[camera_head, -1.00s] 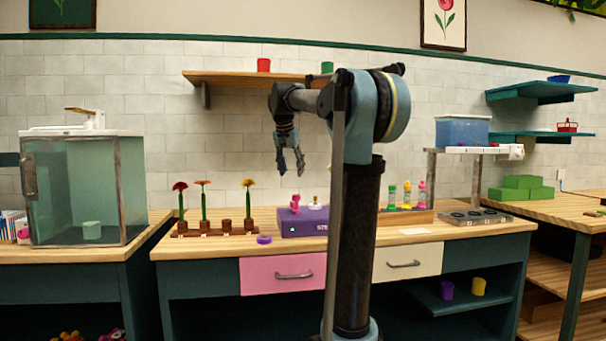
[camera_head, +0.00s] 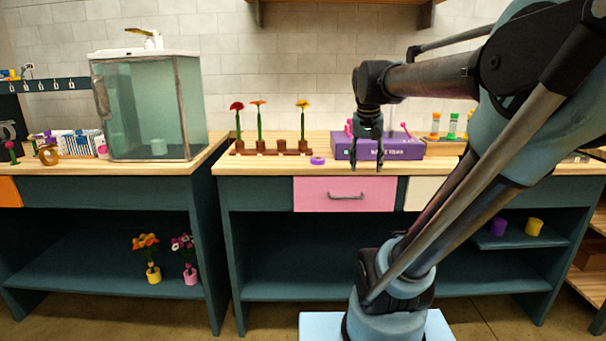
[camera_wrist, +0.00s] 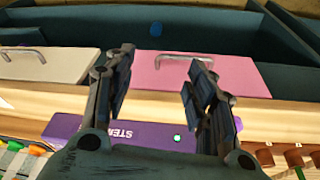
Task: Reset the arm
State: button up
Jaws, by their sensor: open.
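My gripper (camera_head: 366,161) hangs pointing down in front of the purple box (camera_head: 385,150) on the wooden counter, at the counter's front edge in the head view. In the wrist view my gripper (camera_wrist: 158,85) has its two fingers well apart with nothing between them. The purple box (camera_wrist: 150,135) shows below and partly behind the fingers there. The pink drawer (camera_wrist: 225,72) and the cream drawer (camera_wrist: 45,64) are both shut.
A wooden rack (camera_head: 270,150) with several flowers stands left of the box, and a purple ring (camera_head: 317,160) lies between them. A glass cabinet (camera_head: 150,110) stands further left. Vases with flowers (camera_head: 153,273) sit on the lower shelf. A wall shelf (camera_head: 345,2) is above.

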jog(key=s+f+n+y, duration=0.1)
jog(key=s+f+n, duration=0.1)
jog(key=s+f, duration=1.4)
notch_tip(320, 180, down, 4)
jog(key=shift+s+a+f+n+g, duration=0.2)
jog(key=shift+n+g, duration=0.1)
jog(key=shift+w, duration=0.1)
